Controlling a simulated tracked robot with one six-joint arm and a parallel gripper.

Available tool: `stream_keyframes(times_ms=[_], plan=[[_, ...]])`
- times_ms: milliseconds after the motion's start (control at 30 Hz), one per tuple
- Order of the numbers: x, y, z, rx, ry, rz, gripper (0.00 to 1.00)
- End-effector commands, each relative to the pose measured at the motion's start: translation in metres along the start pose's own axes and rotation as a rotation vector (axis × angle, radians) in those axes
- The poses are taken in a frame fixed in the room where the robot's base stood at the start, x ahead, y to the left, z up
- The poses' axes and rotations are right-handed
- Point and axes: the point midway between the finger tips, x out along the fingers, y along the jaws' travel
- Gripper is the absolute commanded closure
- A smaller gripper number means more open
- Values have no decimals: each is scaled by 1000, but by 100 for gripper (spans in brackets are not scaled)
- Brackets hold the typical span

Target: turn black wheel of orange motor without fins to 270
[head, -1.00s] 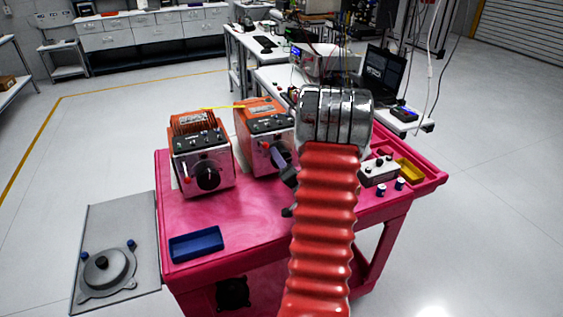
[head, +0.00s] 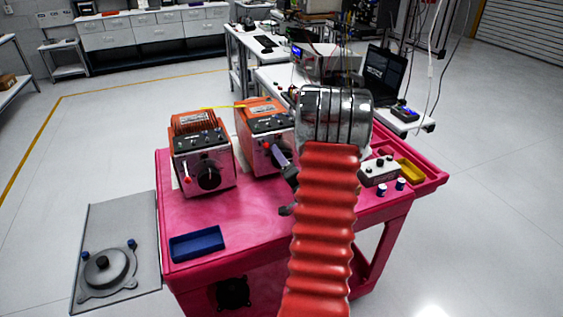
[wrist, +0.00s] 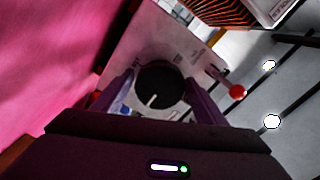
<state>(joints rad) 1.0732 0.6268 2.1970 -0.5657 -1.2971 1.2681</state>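The orange motor without fins (head: 262,110) stands on the pink cart, right of the finned one, with a grey front and a red knob (head: 268,146). Its black wheel (wrist: 160,84) shows in the wrist view, with a white mark toward the lower left of that picture. In the head view my arm and gripper hide the wheel. My gripper (wrist: 160,78) has one finger on each side of the wheel, with the tips close to its rim. I cannot tell whether they touch it. The red knob (wrist: 237,91) lies just outside the right finger.
The orange motor with fins (head: 202,155) stands close on the left, with its own black wheel (head: 208,176). A blue tray (head: 197,243) lies at the pink cart's (head: 245,222) front left. A grey box (head: 378,172), small blue-and-white cylinders and a yellow tray (head: 410,170) are right of my arm.

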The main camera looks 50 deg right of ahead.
Motion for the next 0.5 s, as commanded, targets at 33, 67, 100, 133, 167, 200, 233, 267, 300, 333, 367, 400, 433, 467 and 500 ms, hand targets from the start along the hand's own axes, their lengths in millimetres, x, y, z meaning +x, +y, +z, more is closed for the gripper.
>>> stream_keyframes(times_ms=[33,67,100,133,167,200,233,267,300,333,367,400,433,467,500], plan=[[0,0,-1,0,2,0,30],[0,0,-1,0,2,0,28],[0,0,-1,0,3,0,26],[0,0,-2,0,3,0,26],[0,0,-2,0,3,0,26],[0,0,-2,0,4,0,26],[0,0,-2,0,4,0,26],[0,0,-2,0,5,0,26],[0,0,-2,-1,5,0,26],[-1,0,-2,-1,5,0,26],[-1,0,-3,-1,5,0,26],[-2,0,-3,-1,6,0,26],[-3,0,-3,-1,6,0,26],[-5,0,-3,-1,6,1,26],[-7,0,-3,0,6,1,26]])
